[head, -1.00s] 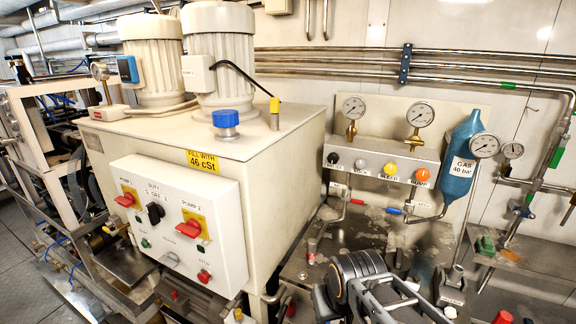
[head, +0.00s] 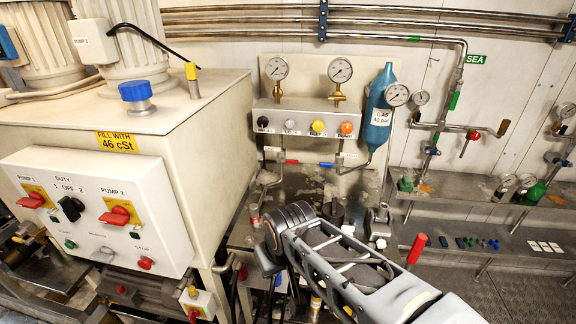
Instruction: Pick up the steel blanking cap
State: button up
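I cannot pick out the steel blanking cap for certain. Small grey metal fittings (head: 380,222) stand on the bench behind my arm, but they are too small to name. My arm reaches from the lower right to the middle of the head view and ends there in a dark ribbed joint. No gripper fingers show, so I cannot see whether anything is held. My arm hides part of the bench.
A cream tank with a pump control box (head: 98,211) stands at left. A valve panel (head: 305,120) with gauges and a blue gas bottle (head: 379,112) is behind. At right, a shelf (head: 500,227) holds small dark, green and blue pieces and white squares (head: 544,247).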

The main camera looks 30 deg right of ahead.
aim_at(254, 208)
jog(key=k, duration=0.5)
jog(key=u, duration=1.75)
jog(key=i, duration=1.35)
jog(key=z, duration=2.6)
jog(key=i, duration=0.45)
